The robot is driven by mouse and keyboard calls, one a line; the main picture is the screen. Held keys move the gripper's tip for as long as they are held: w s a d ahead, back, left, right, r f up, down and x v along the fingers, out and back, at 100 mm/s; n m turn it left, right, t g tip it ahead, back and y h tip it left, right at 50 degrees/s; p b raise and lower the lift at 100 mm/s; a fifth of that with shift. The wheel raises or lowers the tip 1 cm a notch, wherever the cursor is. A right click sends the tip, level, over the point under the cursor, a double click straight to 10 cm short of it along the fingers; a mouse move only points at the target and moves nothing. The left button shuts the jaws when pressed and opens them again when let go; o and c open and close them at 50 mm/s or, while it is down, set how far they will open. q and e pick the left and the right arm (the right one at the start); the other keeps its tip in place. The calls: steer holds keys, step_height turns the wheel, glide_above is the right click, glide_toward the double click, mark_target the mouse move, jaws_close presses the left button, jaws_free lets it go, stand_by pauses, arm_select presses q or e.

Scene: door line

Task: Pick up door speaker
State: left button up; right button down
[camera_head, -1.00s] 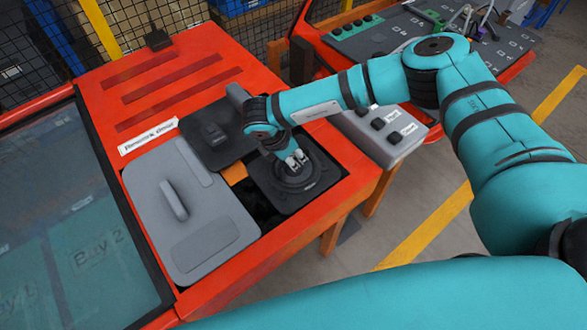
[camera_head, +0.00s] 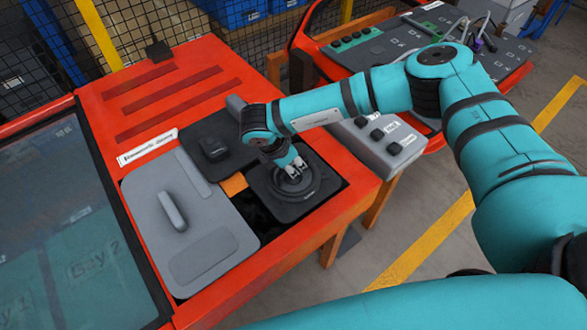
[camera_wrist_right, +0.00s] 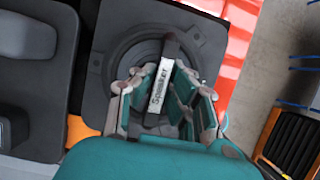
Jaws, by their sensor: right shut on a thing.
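The door speaker (camera_head: 302,206) is a dark square plate with a round ring and a raised bar. It lies at the right end of the opening in the red door panel (camera_head: 345,203), in the head view. My right gripper (camera_head: 291,169) is over its middle, shut on the bar. In the right wrist view, the bar carries a white "Speaker" label (camera_wrist_right: 160,85) and stands between the fingers of the gripper (camera_wrist_right: 163,95). Whether the plate is raised off the panel is hard to tell. My left gripper is not in view.
A grey panel with a handle (camera_head: 190,235) lies left of the speaker, and a dark plate with a knob (camera_head: 222,140) lies behind it. A grey box with black buttons (camera_head: 395,160) stands close on the right. Dark gaps show around the speaker.

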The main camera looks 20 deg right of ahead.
steer(key=shift+w+r+b, duration=0.25)
steer(key=shift+r+b, duration=0.2)
steer(key=shift+r, duration=0.25)
steer(key=shift+s+a+r, duration=0.1)
steer(key=shift+a+r, duration=0.05)
steer(key=shift+r, duration=0.2)
steer(key=s+a+r+b, duration=0.1)
steer(key=s+a+b, duration=0.2)
steer(key=s, duration=1.2)
steer(key=shift+s+a+r+b, duration=0.15)
steer(key=shift+s+r+b, duration=0.25)
steer(key=shift+b, duration=0.65)
steer(key=c, duration=2)
jaws_free()
jaws_close()
